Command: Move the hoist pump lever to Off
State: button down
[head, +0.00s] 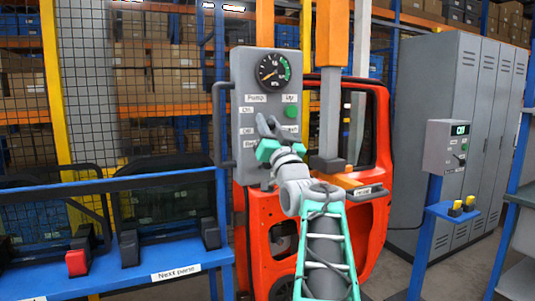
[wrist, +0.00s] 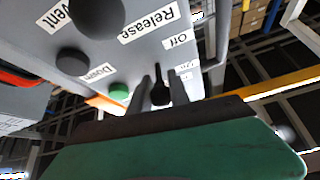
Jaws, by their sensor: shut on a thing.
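The grey hoist control panel (head: 246,85) stands ahead of me, with labels Pump, On, Off and Release down its left side. My gripper (head: 268,124) reaches its face near the On and Off labels. In the wrist view my gripper's two dark fingers (wrist: 163,82) stand on either side of the small black pump lever (wrist: 160,94) and are shut on it. The Off label (wrist: 179,40) is visible, with another label, partly covered, close to the lever. In the head view the gripper hides the lever, and its exact setting is hard to tell.
A round gauge (head: 274,70) and green button (head: 291,112) are on the panel. A red door (head: 376,205) hangs to the right under a grey and orange hoist column (head: 333,110). A blue rack (head: 150,183) with windows is at left.

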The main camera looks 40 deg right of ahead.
jog(key=f+t+b, duration=0.1)
jog(key=b, duration=0.1)
jog(key=t+b, duration=0.1)
jog(key=b, duration=0.1)
jog(key=shift+w+f+h+b, duration=0.2)
jog(key=shift+f+h+b, duration=0.1)
jog(key=shift+f+h, duration=0.1)
jog(key=shift+m+t+h+b, duration=0.3)
jog(key=shift+t+h+b, duration=0.2)
jog(key=shift+b, duration=0.5)
jog(key=shift+r+h, duration=0.25)
jog(key=shift+h, duration=0.05)
jog(key=c, duration=1.2)
grip_release()
jog(key=shift+d, duration=0.1)
jog(key=shift+c, duration=0.2)
jog(key=b+v, duration=0.2)
jog(key=v, duration=0.5)
jog(key=shift+s+f, duration=0.2)
jog(key=shift+f, duration=0.15)
jog(key=shift+s, duration=0.1)
